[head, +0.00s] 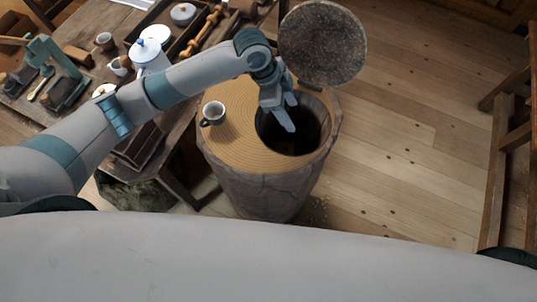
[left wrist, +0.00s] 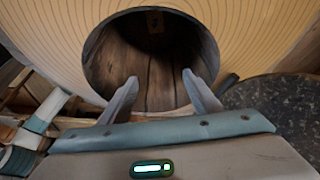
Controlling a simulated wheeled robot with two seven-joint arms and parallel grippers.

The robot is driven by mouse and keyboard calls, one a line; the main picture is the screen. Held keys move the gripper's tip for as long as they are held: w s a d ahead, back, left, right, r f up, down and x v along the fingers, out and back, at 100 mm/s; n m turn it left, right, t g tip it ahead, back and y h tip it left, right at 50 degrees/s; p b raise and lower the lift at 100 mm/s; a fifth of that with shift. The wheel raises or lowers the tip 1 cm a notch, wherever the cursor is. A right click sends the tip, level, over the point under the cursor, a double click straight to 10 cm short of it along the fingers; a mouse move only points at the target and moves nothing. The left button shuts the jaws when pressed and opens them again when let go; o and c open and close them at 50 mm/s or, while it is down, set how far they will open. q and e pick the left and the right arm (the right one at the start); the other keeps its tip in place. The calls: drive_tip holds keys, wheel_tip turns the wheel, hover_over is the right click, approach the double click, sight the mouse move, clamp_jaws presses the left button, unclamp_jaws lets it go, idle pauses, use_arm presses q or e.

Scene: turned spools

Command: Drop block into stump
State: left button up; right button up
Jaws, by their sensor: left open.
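The stump (head: 262,187) stands on the floor, with a ringed tan top and a round dark hole (head: 312,136) in it. Its round speckled lid (head: 323,43) stands raised at the far side of the hole. My left gripper (head: 291,115) is over the hole, pointing down, open with nothing between its fingers. In the left wrist view the open fingers (left wrist: 161,77) reach across the near rim of the hole. Deep inside, a small brown patch (left wrist: 155,21) shows against the wooden inside; it may be the block, but I cannot tell. My right gripper is not in view.
A crowded workbench at the left holds a white lidded pot (head: 148,56) and a green tool stand (head: 57,75). Wooden frames stand at the right; the floor between is clear.

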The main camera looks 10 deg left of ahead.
use_arm(q)
drive_tip(key=b+v, duration=0.3)
drive_tip(key=v, duration=1.4)
drive_tip(key=shift+a+r, duration=0.15)
drive_tip(key=shift+s+r, duration=0.1)
idle(0.3)
